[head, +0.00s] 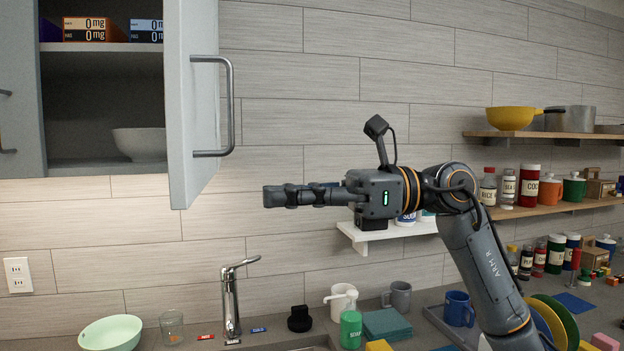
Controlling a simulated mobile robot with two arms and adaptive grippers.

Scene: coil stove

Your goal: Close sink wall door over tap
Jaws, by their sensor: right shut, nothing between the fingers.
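The wall cabinet door (190,110) above the tap stands wide open, swung out from the right side of its cabinet, with a bar handle (229,105) on its right-facing side. The chrome tap (230,295) rises from the counter below. My right gripper (268,196) is shut and empty, pointing left. In the picture it is to the right of the door and a little below its handle, with a visible gap to both. My left gripper is not in view.
The open cabinet holds a white bowl (140,144) and several boxes (95,29). A small white shelf (355,236) with containers is behind my right arm. Wooden shelves (550,208) hold jars at right. A green bowl (111,333), a glass and a soap bottle (351,322) stand below.

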